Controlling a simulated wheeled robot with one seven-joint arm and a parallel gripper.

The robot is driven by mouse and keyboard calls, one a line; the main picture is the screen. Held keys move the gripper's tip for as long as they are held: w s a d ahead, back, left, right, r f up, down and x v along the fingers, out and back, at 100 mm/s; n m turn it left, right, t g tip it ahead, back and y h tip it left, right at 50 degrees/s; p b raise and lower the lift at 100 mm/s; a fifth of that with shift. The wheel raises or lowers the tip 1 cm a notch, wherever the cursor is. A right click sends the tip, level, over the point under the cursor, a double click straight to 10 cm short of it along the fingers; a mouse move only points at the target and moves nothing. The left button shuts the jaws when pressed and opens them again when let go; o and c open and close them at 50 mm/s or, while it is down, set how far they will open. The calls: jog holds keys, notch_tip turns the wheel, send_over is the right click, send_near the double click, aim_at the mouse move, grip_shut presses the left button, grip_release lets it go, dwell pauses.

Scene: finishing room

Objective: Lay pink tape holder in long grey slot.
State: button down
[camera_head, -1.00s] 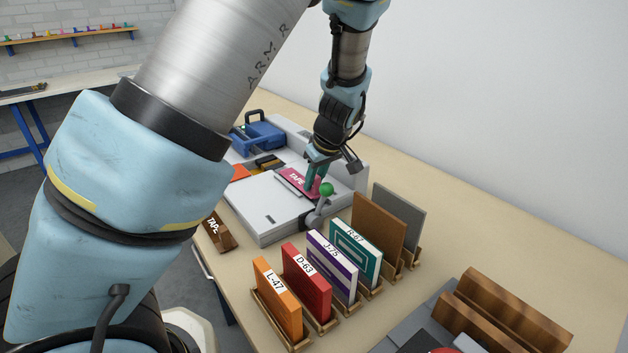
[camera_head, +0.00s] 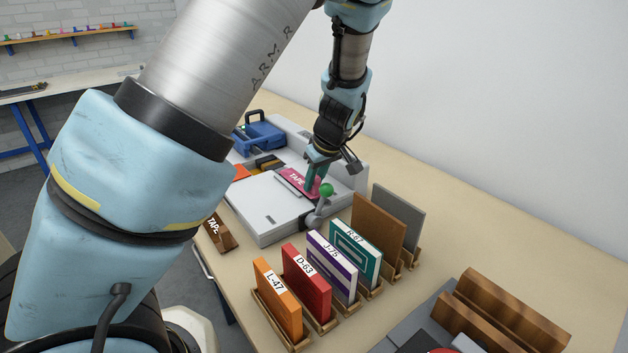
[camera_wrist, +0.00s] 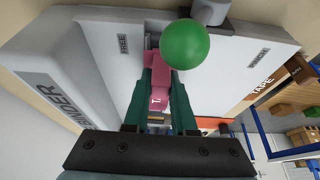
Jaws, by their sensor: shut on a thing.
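The pink tape holder (camera_head: 296,183), marked TAPE, is at the grey-white binder machine (camera_head: 262,211), between its flat cover and its raised back. My gripper (camera_head: 314,182) points down and is shut on it. In the wrist view the teal fingers (camera_wrist: 163,82) close on both sides of the pink tape holder (camera_wrist: 158,98), and part of it shows between and beyond them. I cannot tell whether the holder touches the slot's bottom.
A lever with a green knob (camera_head: 326,190) stands close beside my gripper and looms large in the wrist view (camera_wrist: 184,44). A brown TAPE holder (camera_head: 219,233) lies at the table's left edge. Several upright boards, including a red one (camera_head: 306,285), stand in front.

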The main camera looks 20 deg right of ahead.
jog(key=shift+f+b, duration=0.45)
jog(key=shift+f, duration=0.15)
dwell(0.3)
jog(key=c, duration=1)
grip_release()
jog(key=shift+r, duration=0.1)
jog(key=p+v, duration=0.9)
jog(key=v, duration=0.2)
jog(key=shift+p, duration=0.3)
jog(key=s+a+r+m+g+b, duration=0.1)
jog(key=s+a+m+b, duration=0.1)
jog(key=a, duration=1.3)
jog(key=s+a+r+m+g+h+b, duration=0.1)
jog(key=s+a+r+m, duration=0.1)
jog(key=a, duration=1.4)
jog(key=shift+s+g+b, duration=0.3)
jog(key=shift+s+b, duration=0.05)
jog(key=shift+s, duration=0.25)
